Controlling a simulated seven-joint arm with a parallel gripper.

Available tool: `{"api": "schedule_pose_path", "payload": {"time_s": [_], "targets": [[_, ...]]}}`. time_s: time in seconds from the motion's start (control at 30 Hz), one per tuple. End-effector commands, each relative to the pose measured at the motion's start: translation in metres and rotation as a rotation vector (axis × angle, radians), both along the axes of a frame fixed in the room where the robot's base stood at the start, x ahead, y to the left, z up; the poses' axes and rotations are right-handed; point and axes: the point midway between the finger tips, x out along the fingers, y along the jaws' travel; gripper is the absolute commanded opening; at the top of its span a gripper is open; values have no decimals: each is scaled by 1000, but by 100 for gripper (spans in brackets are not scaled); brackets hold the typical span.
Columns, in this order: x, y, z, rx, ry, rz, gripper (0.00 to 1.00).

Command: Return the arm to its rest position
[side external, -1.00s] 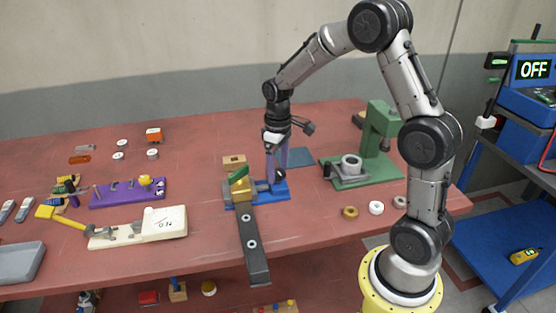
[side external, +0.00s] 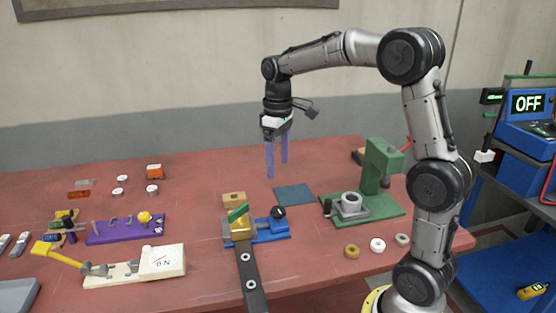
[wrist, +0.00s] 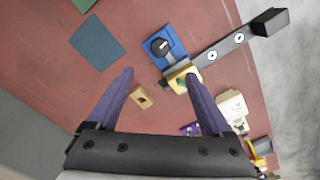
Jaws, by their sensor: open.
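My gripper (side external: 277,160) hangs from my wrist with its two purple fingers pointing down, well above the red table (side external: 330,205). In the wrist view my gripper (wrist: 165,92) is open, its fingers spread wide with nothing between them. Below and near it is a blue fixture (side external: 268,228) with a black knob, a brass-coloured block with a green piece, and a long black bar (side external: 251,287) reaching toward the front. The blue fixture also shows in the wrist view (wrist: 163,45), apart from the fingers.
A green press (side external: 378,168) stands to the right, near my arm. A dark square mat (side external: 294,195) and a small wooden block (side external: 234,199) lie behind the fixture. A purple rack (side external: 125,230) and a cream board (side external: 162,261) are at left. The air around my gripper is clear.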

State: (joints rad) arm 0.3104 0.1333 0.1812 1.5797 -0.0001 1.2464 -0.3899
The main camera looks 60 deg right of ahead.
Motion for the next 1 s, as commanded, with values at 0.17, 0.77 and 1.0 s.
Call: {"api": "schedule_pose_path", "payload": {"time_s": [0.17,0.77,1.0], "targets": [[0,0,0,0,0,0,84],[-105,89,79,-52,-289,124,84],[-182,116,54,-28,-441,83,84]]}}
